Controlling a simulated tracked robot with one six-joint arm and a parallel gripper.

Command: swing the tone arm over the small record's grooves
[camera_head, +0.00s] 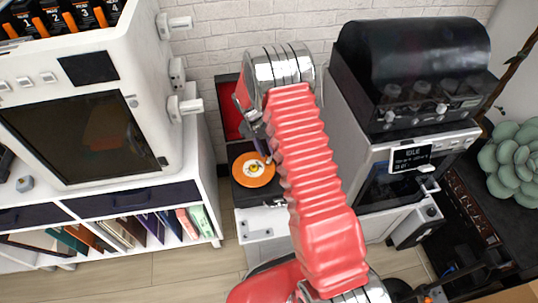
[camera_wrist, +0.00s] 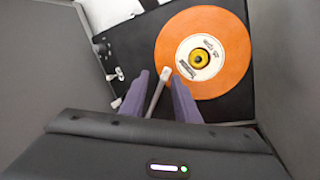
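An orange record (camera_wrist: 232,62) with a white label and yellow centre lies on the black turntable (camera_wrist: 128,48) in the wrist view. It also shows in the head view (camera_head: 246,178). The pale, thin tone arm (camera_wrist: 156,93) runs between the two purple-grey fingers of my gripper (camera_wrist: 159,76). Its tip overlaps the record's lower-left edge in the picture; its height above the record cannot be told. My fingers are apart, one on each side of the tone arm, with a gap at the left. In the head view my arm hides part of the turntable.
The turntable's raised red-lined lid (camera_head: 229,108) stands behind it. A white cabinet machine (camera_head: 90,130) on a shelf is to the left. A machine with a dark hood (camera_head: 415,50) and screen stands close at the right. Grey walls flank my gripper in the wrist view.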

